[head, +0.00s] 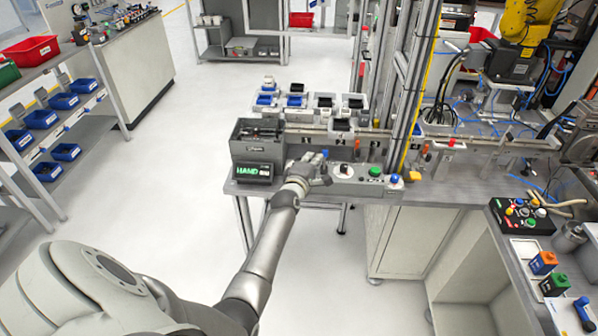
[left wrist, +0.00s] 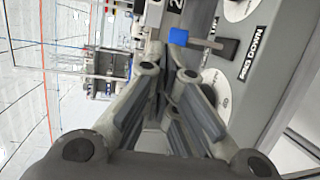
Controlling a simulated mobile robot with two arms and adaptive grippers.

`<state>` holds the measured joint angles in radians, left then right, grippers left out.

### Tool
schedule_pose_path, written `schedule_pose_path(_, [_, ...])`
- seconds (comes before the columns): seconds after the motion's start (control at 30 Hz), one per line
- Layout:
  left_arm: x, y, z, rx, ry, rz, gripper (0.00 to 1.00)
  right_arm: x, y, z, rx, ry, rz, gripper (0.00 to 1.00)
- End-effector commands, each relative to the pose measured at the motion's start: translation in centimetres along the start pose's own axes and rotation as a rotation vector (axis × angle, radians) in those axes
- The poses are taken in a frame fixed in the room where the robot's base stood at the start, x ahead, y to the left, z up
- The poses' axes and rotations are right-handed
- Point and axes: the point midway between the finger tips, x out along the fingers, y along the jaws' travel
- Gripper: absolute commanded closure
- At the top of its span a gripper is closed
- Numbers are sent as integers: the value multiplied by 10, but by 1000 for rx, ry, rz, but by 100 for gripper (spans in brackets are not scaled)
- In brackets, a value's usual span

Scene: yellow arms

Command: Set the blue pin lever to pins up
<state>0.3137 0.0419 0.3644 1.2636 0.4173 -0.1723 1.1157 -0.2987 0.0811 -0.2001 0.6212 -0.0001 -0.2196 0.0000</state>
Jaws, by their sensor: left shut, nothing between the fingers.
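The blue pin lever (left wrist: 178,37) shows in the left wrist view as a blue block on a short bar with a dark end, just beyond my fingertips. A "PINS DOWN" label (left wrist: 252,54) is on the grey panel to the right of the bar. In the head view a small blue piece (head: 325,153) shows right at my left gripper (head: 318,173), at the left part of the control panel. My left gripper (left wrist: 168,72) is shut and empty. Whether its fingers touch the lever, I cannot tell. My right gripper is not in view.
A grey box with a green "HAND" display (head: 254,171) stands left of the gripper. A conveyor with trays runs behind.

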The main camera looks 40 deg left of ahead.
Motion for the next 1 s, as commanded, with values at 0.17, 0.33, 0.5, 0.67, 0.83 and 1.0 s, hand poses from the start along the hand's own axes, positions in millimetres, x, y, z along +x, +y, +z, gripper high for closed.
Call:
schedule_pose_path(0.17, [-15, 1, 0, -1, 1, 0, 100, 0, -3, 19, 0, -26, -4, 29])
schedule_pose_path(0.33, [-33, 5, -1, -1, 1, -1, 100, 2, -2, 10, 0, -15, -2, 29])
schedule_pose_path(0.5, [-54, 10, -1, 0, 2, 1, 100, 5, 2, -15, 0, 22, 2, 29])
schedule_pose_path(0.67, [-74, 14, -2, 1, 2, 0, 100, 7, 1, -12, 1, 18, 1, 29])
schedule_pose_path(0.83, [-87, 18, -1, 1, 1, -1, 100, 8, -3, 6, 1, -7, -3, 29])
schedule_pose_path(1.0, [-93, 20, -2, 1, 2, 0, 100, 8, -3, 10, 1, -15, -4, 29])
